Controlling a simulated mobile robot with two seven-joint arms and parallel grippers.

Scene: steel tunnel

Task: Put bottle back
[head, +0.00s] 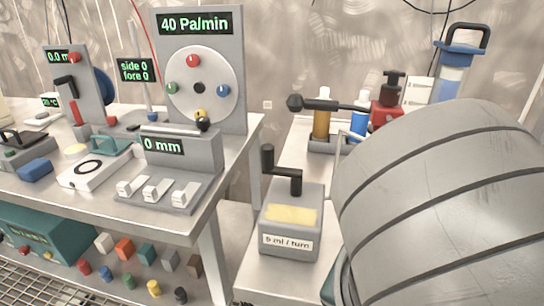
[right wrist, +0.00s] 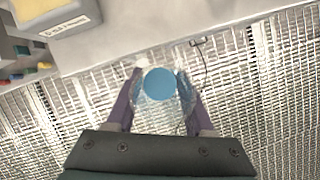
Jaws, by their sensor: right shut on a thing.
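My right gripper (right wrist: 158,98) is shut on a clear bottle with a round blue top (right wrist: 160,83), seen from above in the right wrist view. The bottle is held over a metal grating, away from the bench edge. In the head view, a grey rack (head: 322,144) on the right bench holds an amber bottle (head: 321,124) and a blue bottle (head: 358,121). The rack's right part is partly hidden, so I cannot tell whether it has a free slot. My left gripper is not in view.
A dispenser with a crank (head: 290,220), labelled "5 ml / turn", stands at the right bench's front. My large grey arm link covers the right side. A left bench (head: 226,152) carries gauges and switches.

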